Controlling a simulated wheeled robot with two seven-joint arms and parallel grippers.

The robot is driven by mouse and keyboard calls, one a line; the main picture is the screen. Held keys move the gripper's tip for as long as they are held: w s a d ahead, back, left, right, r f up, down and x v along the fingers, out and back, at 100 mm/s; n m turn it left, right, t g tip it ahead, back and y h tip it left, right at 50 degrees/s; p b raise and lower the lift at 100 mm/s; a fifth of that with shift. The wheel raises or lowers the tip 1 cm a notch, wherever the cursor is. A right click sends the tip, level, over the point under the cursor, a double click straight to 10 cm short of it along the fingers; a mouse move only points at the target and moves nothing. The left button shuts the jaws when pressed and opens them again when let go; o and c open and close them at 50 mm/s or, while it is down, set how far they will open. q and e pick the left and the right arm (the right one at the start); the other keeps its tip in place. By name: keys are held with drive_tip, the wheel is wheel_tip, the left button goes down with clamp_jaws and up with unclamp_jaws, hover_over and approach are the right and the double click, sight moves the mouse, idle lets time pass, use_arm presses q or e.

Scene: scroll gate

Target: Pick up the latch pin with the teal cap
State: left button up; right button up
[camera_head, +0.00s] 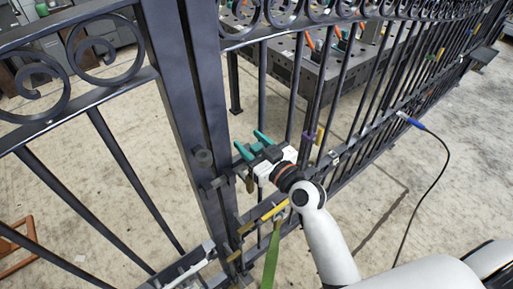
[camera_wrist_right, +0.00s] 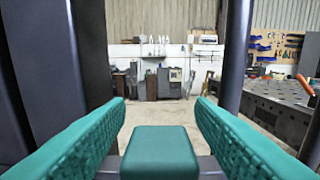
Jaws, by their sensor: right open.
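My right gripper (camera_head: 249,140) has two teal fingers. It is at the dark metal gate (camera_head: 185,90), beside the thick upright posts and above the latch rail. In the right wrist view my gripper (camera_wrist_right: 160,105) is open, its fingers wide apart. A teal block (camera_wrist_right: 160,152), which looks like the latch pin's cap, sits low between the fingers with a gap on each side. The pin's shaft below it is hidden. In the head view the cap is hard to tell from the teal fingers. My left gripper is not in view.
Yellow pieces (camera_head: 275,211) and a green strap (camera_head: 272,258) are on the latch side below my right gripper. A blue-ended cable (camera_head: 410,120) hangs from the fence at right. A dark perforated table (camera_head: 285,65) stands behind the bars. The floor is mostly clear.

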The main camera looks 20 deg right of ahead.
clamp_jaws()
drive_tip(key=shift+r, duration=0.15)
